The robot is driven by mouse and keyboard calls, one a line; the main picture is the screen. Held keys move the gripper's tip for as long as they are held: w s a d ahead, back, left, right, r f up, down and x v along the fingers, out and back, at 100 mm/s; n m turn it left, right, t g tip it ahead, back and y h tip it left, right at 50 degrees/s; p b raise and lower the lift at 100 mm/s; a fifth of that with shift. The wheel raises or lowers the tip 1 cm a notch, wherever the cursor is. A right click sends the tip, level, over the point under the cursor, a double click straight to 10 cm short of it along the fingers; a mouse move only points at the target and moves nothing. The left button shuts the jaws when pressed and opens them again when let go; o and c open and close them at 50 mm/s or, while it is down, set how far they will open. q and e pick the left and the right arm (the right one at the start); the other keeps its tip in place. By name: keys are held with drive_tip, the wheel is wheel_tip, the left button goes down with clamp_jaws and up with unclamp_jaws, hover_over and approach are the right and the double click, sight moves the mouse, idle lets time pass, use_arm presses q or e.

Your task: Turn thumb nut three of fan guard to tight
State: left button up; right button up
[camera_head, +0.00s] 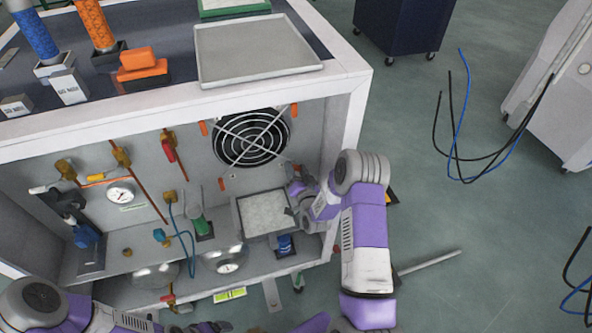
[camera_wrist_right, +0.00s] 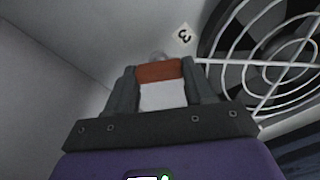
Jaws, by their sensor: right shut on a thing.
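The fan guard (camera_head: 252,138) is a round white wire grille over a black fan on the back wall of the cabinet. Orange thumb nuts show at its upper left (camera_head: 203,128), upper right (camera_head: 294,110) and lower left (camera_head: 221,184). In the right wrist view, thumb nut three (camera_wrist_right: 160,72) is orange-red and sits beside a label (camera_wrist_right: 183,37) reading 3, at a corner of the guard (camera_wrist_right: 265,62). My right gripper (camera_wrist_right: 162,92) is shut on this nut, one finger on each side. In the head view my right gripper (camera_head: 297,190) reaches in at the guard's lower right. My left gripper (camera_head: 207,327) is partly seen at the bottom edge, its jaws unclear.
The cabinet's right white post (camera_head: 350,115) is close to my right arm. Gauges, valves and pipes fill the cabinet's left side.

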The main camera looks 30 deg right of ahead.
drive_tip(key=m, duration=0.6)
drive_tip(key=shift+d+f, duration=0.1)
drive_tip(key=shift+f, duration=0.05)
drive_tip(key=m, duration=0.5)
drive_tip(key=shift+f, duration=0.1)
idle(0.3)
drive_tip(key=o, duration=1)
drive_tip(key=shift+o, duration=0.2)
drive_tip(key=p+v, duration=0.2)
drive_tip(key=v, duration=0.5)
drive_tip(key=shift+s, duration=0.35)
